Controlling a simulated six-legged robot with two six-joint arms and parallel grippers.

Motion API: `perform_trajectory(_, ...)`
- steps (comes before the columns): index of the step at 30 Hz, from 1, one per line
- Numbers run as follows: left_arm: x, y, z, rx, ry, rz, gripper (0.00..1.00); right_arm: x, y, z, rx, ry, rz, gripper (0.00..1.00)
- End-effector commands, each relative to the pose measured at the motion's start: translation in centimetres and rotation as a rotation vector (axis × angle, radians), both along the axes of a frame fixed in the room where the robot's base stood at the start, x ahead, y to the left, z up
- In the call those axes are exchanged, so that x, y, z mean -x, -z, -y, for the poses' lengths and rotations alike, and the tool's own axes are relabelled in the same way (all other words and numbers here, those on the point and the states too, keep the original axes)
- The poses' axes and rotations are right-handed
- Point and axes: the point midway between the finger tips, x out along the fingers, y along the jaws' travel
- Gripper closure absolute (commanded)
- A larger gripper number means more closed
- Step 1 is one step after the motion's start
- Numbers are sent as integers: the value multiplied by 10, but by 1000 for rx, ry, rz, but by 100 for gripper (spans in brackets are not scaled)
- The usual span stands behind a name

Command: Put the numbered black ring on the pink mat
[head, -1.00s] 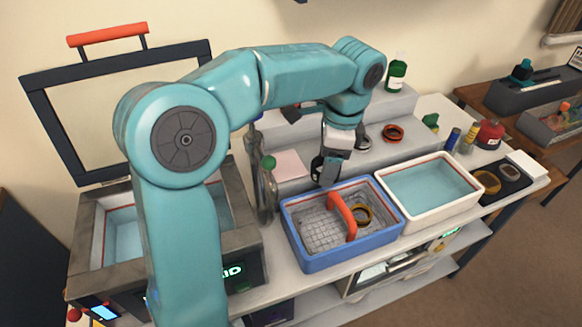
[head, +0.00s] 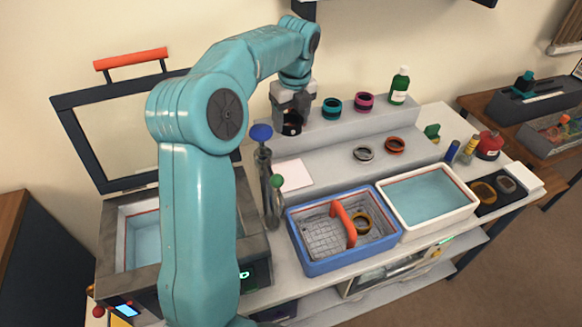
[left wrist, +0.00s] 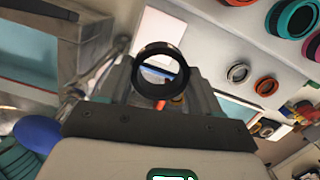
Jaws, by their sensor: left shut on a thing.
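A black ring (head: 292,124) is between the fingers of my left gripper (head: 291,116), which is shut on it. The ring also shows between the fingers in the left wrist view (left wrist: 160,76), with its open side toward the camera. No number on it can be made out. The gripper points down near the left end of the stepped shelf, above and behind the pale pink mat (head: 294,176) in the head view. The mat lies flat and bare behind the blue tub. My right gripper is not in view.
A bottle with a blue top (head: 262,150) stands left of the mat. The blue tub (head: 318,268) with an orange handle and the white tub (head: 430,226) stand in front. Grey (head: 363,153), orange (head: 395,145), teal (head: 331,108) and magenta (head: 364,101) rings rest on the shelf.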

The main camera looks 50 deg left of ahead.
Motion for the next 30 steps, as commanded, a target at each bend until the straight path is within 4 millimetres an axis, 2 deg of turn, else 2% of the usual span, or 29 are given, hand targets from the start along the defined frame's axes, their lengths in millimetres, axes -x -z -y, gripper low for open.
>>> perform_trajectory(1,1,18,0,2,0,-6,66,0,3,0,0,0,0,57)
perform_trajectory(6,1,68,1,2,1,-7,66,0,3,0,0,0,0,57)
perform_trajectory(12,0,113,1,2,1,-3,66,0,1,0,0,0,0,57)
perform_trajectory(17,0,128,0,0,1,-2,66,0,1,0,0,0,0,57)
perform_trajectory(24,0,164,1,1,2,-3,66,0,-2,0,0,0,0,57)
perform_trajectory(30,0,169,0,0,0,0,66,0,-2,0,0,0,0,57)
